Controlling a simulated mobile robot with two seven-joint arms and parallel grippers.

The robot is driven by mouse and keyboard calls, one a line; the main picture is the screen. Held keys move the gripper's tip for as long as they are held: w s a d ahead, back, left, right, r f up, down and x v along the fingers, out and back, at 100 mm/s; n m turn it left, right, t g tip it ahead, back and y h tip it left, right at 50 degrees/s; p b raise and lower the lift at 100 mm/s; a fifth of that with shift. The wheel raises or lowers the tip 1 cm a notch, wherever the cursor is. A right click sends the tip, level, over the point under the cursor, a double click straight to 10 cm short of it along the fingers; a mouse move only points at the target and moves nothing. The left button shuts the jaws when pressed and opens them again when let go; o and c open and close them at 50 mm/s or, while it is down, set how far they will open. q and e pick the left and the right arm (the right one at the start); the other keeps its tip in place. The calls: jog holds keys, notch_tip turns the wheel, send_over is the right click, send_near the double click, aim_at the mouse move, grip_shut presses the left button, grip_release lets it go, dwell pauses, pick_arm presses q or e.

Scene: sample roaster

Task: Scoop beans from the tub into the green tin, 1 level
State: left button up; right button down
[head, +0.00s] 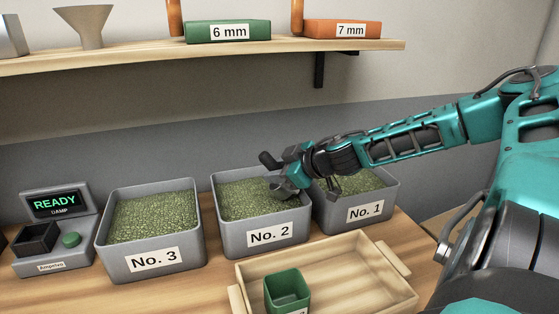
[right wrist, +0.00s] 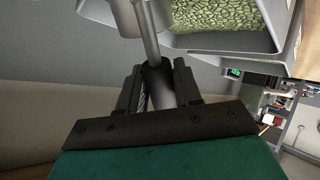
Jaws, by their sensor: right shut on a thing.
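Three grey tubs of green beans stand in a row: No. 3 (head: 125,262), No. 2 (head: 240,242) and No. 1 (head: 340,216). My right gripper (head: 292,165) is over the right part of tub No. 2. It is shut on the dark handle (right wrist: 158,85) of a metal scoop (head: 281,190). The scoop's head is at the right side of tub No. 2, by the beans; whether it holds beans is hidden. In the right wrist view its shaft (right wrist: 148,35) runs up beside a tub of beans (right wrist: 220,18). The green tin (head: 287,291) stands upright near the front. My left gripper is out of view.
The tin stands in a wooden tray (head: 370,290) in front of the tubs. A scale-like unit reading READY (head: 55,204) is at the left. A shelf (head: 150,52) above holds a funnel (head: 84,26) and green (head: 210,32) and orange (head: 330,29) boxes.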

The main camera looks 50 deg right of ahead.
aim_at(271, 189)
jog(key=shift+w+a+f, duration=0.1)
jog(key=shift+a+f, duration=0.1)
jog(key=shift+f, duration=0.75)
jog(key=f+b, duration=0.2)
jog(key=w+f, duration=0.1)
jog(key=shift+a+f+b, duration=0.1)
jog(key=shift+a+b, duration=0.3)
jog(key=shift+r+m+t+y+p, duration=0.5)
jog(key=shift+r+m+t+p, duration=0.1)
jog(key=shift+r+t+p, duration=0.3)
jog(key=shift+r+m+t+y+p, duration=0.5)
jog(key=shift+r+m+t+p, duration=0.15)
jog(key=shift+r+t, duration=0.35)
